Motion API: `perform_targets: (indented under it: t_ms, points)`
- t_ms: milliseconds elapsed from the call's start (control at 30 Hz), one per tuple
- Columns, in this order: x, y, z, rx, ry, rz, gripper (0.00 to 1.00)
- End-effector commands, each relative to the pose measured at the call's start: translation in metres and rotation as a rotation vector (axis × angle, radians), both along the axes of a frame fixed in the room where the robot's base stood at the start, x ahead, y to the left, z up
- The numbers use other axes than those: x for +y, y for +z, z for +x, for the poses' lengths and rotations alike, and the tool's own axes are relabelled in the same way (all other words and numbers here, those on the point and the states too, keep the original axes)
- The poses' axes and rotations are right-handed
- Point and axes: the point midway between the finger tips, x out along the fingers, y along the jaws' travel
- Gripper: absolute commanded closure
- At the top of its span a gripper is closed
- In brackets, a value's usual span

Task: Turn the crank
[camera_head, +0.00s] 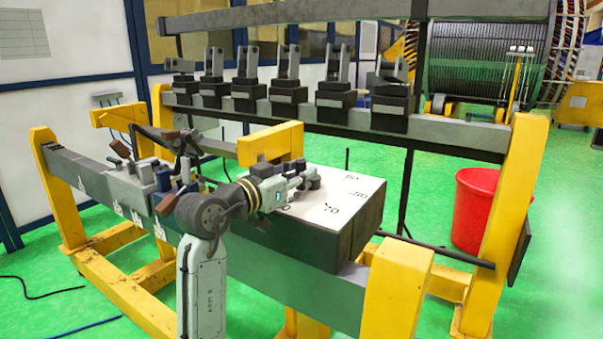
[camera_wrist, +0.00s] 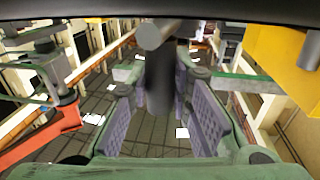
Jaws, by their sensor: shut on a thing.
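My gripper (camera_head: 304,180) reaches over the front bench, beside the light-topped box, in the head view. In the wrist view my gripper (camera_wrist: 165,105) has its purple ribbed pads either side of a dark grey round bar (camera_wrist: 160,75), which looks like the crank's handle, and is shut on it. The bar's rounded end shows near the top middle of that view. The rest of the crank cannot be made out clearly; in the head view my arm and gripper cover that area.
The box (camera_head: 335,197) has a pale marked top. A clamp mechanism (camera_head: 150,180) with brown-handled levers is left of my arm. Yellow frame posts (camera_head: 395,285) bound the bench. A rail with several upright clamps (camera_head: 287,75) runs behind. A red bin (camera_head: 475,210) stands right.

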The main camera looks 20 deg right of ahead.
Motion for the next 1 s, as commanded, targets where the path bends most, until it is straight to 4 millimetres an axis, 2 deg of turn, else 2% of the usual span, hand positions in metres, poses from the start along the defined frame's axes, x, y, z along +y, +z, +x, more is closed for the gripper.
perform_targets:
  t_ms: [133,700,1000]
  points:
    - [-0.001,0.000,-0.001,0.000,-0.004,0.001,1.00]
    - [-0.003,-0.001,-0.003,0.000,0.001,0.004,1.00]
    - [-0.015,0.000,-0.011,0.000,0.183,0.007,1.00]
